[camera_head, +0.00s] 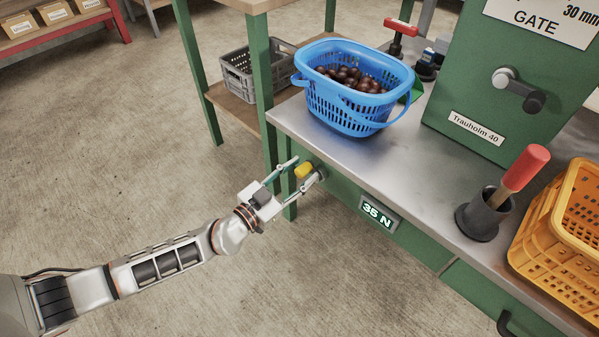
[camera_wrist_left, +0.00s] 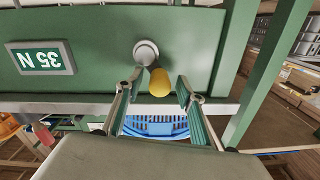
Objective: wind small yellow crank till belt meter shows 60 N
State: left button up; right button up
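The small yellow crank (camera_head: 304,170) sits on the green front of the bench, near its left corner. In the left wrist view its yellow knob (camera_wrist_left: 160,82) hangs just below a grey round hub (camera_wrist_left: 146,52). My left gripper (camera_head: 293,178) is at the crank with its fingers apart, one on each side of the knob. In the left wrist view a gap shows between the knob and each finger of the left gripper (camera_wrist_left: 158,90). The belt meter (camera_head: 378,212) reads 35 N; it appears upside down in the left wrist view (camera_wrist_left: 40,58). My right gripper is not in view.
A blue basket (camera_head: 345,115) of chestnuts stands on the steel bench top (camera_head: 385,160) above the crank. A green machine (camera_head: 510,85), a dark pot (camera_head: 482,217) with a red-handled tool and an orange crate (camera_head: 565,240) are further right.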

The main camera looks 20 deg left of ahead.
pick_arm(q)
grip_shut()
jog(key=m, duration=0.1)
jog(key=d+m, duration=0.1)
jog(key=m, duration=0.2)
jog(key=shift+s+d+r+m, duration=0.2)
jog(key=shift+s+r+m, duration=0.1)
jog(key=shift+m, duration=0.1)
notch_tip(320, 180, down, 8)
jog(key=d+m, duration=0.1)
jog(key=m, duration=3.4)
jog(key=shift+s+d+m+g+h, duration=0.3)
jog(key=shift+d+h, duration=0.1)
